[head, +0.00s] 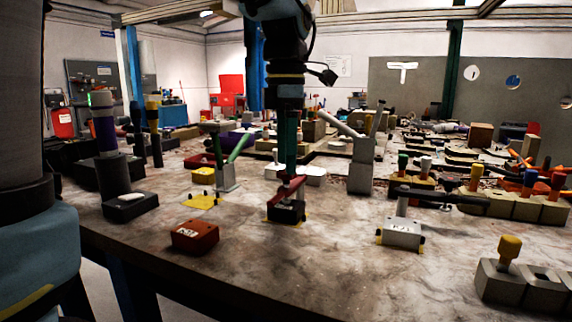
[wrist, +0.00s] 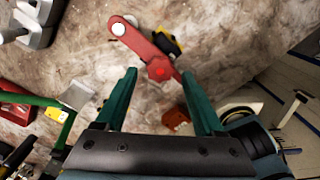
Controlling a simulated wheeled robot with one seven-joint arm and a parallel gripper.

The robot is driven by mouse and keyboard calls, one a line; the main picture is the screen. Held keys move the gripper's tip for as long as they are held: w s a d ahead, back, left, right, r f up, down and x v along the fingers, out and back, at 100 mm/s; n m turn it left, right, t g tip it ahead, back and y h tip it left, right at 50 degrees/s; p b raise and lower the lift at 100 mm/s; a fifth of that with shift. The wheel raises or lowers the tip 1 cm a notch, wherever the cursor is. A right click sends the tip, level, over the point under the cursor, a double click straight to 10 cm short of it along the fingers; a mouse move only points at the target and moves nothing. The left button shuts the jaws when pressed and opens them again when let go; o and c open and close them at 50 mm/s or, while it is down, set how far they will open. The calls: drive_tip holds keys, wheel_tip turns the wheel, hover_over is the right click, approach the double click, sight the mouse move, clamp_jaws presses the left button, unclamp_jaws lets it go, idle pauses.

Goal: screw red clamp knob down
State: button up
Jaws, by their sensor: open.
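The red clamp knob (wrist: 159,69) is a red hexagonal head on a red clamp arm (wrist: 138,43), seen from above in the wrist view. A round pale cap (wrist: 118,29) sits at the arm's other end. In the head view the red clamp arm (head: 285,190) lies tilted over a dark block (head: 287,212) with yellow marks on the table. My gripper (wrist: 160,75) is open, its green fingers on either side of the knob with gaps visible. In the head view my gripper (head: 289,170) points straight down over the clamp and hides the knob.
A red block (head: 195,236) stands front left of the clamp. A grey block with a black-handled lever (head: 402,234) stands to the right. A green-handled clamp (head: 227,178) and a grey lever post (head: 361,172) stand close behind.

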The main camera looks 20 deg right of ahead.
drive_tip(key=shift+f, duration=0.75)
drive_tip(key=shift+c, duration=0.3)
clamp_jaws()
